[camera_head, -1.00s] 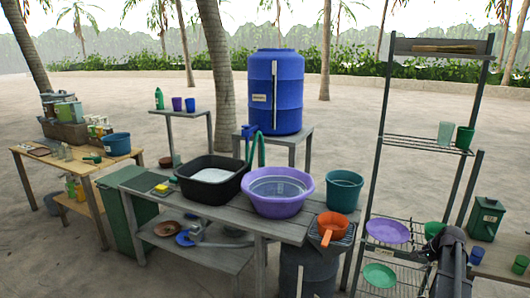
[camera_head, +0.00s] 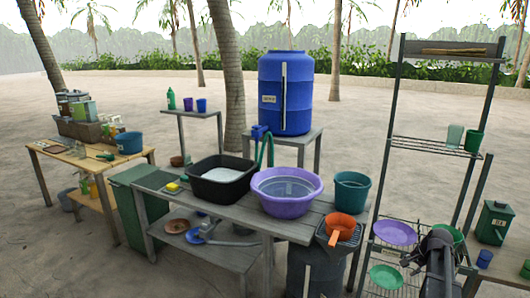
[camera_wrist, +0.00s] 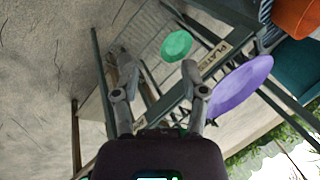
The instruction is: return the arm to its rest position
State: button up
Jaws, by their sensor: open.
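My gripper is at the lower right of the head view, in front of the wire rack (camera_head: 448,146), with my dark arm behind it. In the wrist view the two grey fingers of my gripper (camera_wrist: 158,72) are spread apart with nothing between them. A purple plate (camera_head: 395,232) and a green plate (camera_head: 386,277) stand on the rack's lower tiers, left of my gripper. The wrist view also shows the green plate (camera_wrist: 176,46) beyond the fingers and the purple plate (camera_wrist: 240,85) to their right.
The wooden bench left of the rack bears a purple basin (camera_head: 287,191), a black tub (camera_head: 222,179) and a teal bucket (camera_head: 351,192). An orange pan (camera_head: 340,228) is at the bench's right end. A green canister (camera_head: 493,222) stands right of the rack.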

jog(key=s+a+r+n+g+p, duration=0.1)
jog(key=s+a+n, duration=0.3)
jog(key=a, duration=0.9)
jog(key=s+a+r+n+g+p, duration=0.2)
jog(key=s+a+r+n+p, duration=0.1)
jog(key=a, duration=1.1)
jog(key=s+a+r+n+g+h+p, duration=0.1)
jog(key=s+a+r+n+p, duration=0.1)
jog(key=s+a+n, duration=0.5)
jog(key=a+p, duration=0.1)
jog(key=a, duration=0.5)
jog(key=shift+s+a, duration=0.25)
